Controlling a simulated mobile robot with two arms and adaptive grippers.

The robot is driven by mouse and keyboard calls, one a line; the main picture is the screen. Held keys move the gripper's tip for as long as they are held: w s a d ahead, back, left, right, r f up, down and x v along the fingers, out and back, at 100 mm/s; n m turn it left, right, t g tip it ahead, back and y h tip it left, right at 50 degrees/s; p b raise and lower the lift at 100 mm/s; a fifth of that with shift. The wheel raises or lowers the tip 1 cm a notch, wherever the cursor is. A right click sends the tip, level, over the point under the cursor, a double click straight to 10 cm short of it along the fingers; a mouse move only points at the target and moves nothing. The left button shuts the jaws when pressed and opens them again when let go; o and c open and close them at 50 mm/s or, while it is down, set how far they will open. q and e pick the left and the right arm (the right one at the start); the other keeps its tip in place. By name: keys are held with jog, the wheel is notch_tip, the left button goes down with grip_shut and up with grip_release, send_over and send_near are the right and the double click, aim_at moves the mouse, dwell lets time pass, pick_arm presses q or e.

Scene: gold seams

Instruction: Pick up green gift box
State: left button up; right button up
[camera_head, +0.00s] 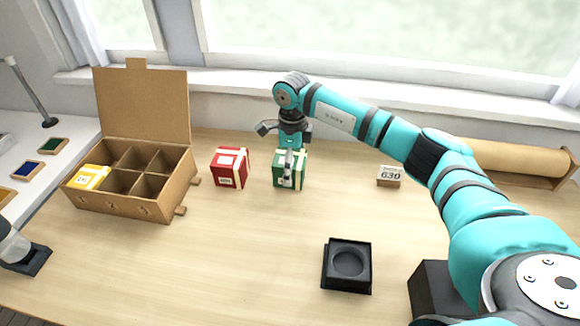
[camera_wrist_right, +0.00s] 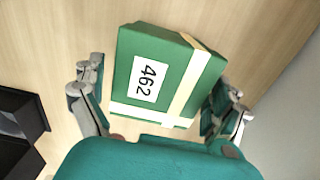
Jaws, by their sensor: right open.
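The green gift box (camera_head: 298,178) with a cream ribbon stands on the table, right of the red gift box (camera_head: 225,172). In the right wrist view the green box (camera_wrist_right: 128,62) shows a white label reading 462. My right gripper (camera_head: 288,162) is over the green box, its arm reaching in from the right. In the wrist view its open fingers (camera_wrist_right: 160,98) stand on either side of the box, with a visible gap on the left; contact on the right cannot be told.
An open divided cardboard box (camera_head: 120,208) stands at left, with a yellow box (camera_head: 91,176) in its front left compartment. A small block marked 630 (camera_head: 389,176) and a black square holder (camera_head: 347,265) are to the right. The front middle of the table (camera_head: 230,260) is clear.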

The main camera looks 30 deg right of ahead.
jog(key=c, duration=1.3)
jog(key=shift+c, duration=0.3)
jog(key=shift+r, duration=0.15)
